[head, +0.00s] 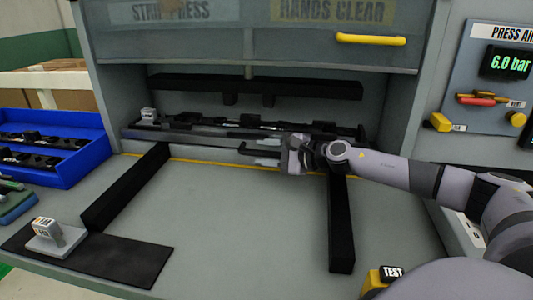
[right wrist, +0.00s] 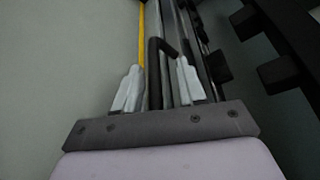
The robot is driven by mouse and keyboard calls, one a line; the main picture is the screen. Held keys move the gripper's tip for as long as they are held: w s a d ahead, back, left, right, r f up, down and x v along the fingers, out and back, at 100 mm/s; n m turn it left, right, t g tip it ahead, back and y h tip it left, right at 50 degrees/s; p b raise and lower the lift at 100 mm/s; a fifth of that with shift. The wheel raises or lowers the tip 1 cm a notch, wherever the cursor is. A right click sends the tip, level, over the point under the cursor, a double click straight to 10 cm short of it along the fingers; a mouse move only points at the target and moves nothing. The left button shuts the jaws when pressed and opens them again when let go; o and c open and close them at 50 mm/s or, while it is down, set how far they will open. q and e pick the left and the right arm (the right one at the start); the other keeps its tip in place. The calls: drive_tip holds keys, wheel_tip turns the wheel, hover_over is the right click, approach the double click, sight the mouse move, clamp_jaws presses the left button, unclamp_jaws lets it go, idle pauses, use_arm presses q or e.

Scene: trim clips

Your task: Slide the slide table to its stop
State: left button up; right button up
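The slide table (head: 190,136) is a long grey plate at the back of the press bay, carrying a dark strip with small parts. A black bar handle (head: 246,151) stands out at its front; the handle also shows in the right wrist view (right wrist: 154,75). My right gripper (head: 267,152) is at the handle, reaching in from the right. In the right wrist view its two pale fingers (right wrist: 157,85) are apart, one on each side of the handle, with gaps visible. My left gripper is not in view.
Two black rails, left (head: 125,187) and right (head: 341,220), run toward the front with bare worktop between them. A black press bar (head: 255,87) hangs above the strip. A blue bin (head: 95,160) stands left. A grey block with a label (head: 58,236) sits front left.

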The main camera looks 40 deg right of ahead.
sight(276, 155)
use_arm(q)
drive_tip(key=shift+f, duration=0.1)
use_arm(e)
drive_tip(key=shift+f, duration=0.1)
drive_tip(key=shift+b+v, duration=0.7)
drive_tip(key=shift+v, duration=0.15)
drive_tip(key=shift+s+d+f+b, duration=0.15)
drive_tip(key=shift+s+b, duration=0.15)
drive_tip(key=shift+s, duration=0.15)
drive_tip(key=shift+s+d+b, duration=0.4)
drive_tip(key=shift+s+b, duration=0.1)
drive_tip(key=shift+b, duration=0.1)
drive_tip(key=shift+s+r+b, duration=0.2)
drive_tip(key=shift+s+b, duration=0.2)
drive_tip(key=shift+b, duration=0.2)
drive_tip(key=shift+s+r, duration=0.15)
drive_tip(key=shift+r, duration=0.15)
drive_tip(key=shift+s+r+p, duration=0.15)
drive_tip(key=shift+s+p, duration=0.15)
drive_tip(key=shift+p, duration=0.7)
use_arm(q)
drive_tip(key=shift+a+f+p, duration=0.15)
drive_tip(key=shift+p, duration=0.75)
use_arm(e)
drive_tip(key=shift+s+d+r, duration=0.15)
drive_tip(key=shift+s+d, duration=0.3)
drive_tip(key=shift+s, duration=0.15)
